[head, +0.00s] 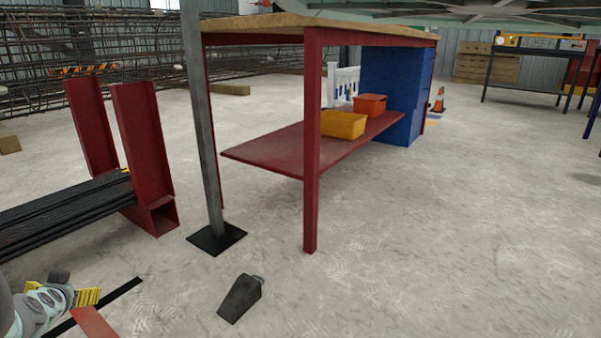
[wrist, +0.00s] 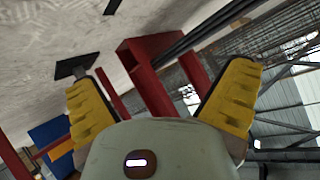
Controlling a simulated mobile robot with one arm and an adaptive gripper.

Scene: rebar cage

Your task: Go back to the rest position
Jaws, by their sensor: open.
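My gripper (head: 88,297) is at the lower left edge of the head view, with its ribbed yellow finger pads showing beside the grey wrist. In the wrist view my gripper (wrist: 160,78) has its two yellow fingers spread wide apart, with nothing between them. The wrist picture is strongly tilted. Beyond the fingers it shows the red steel rack (wrist: 150,90), apart from the gripper. Most of my arm is outside the head view.
A red rack (head: 142,140) holding dark bars (head: 65,205) stands at the left. A grey post (head: 200,120) on a black plate stands beside a workbench (head: 312,150), whose shelf (head: 265,150) carries a yellow bin (head: 343,125) and an orange bin (head: 370,105). The floor at the right is clear.

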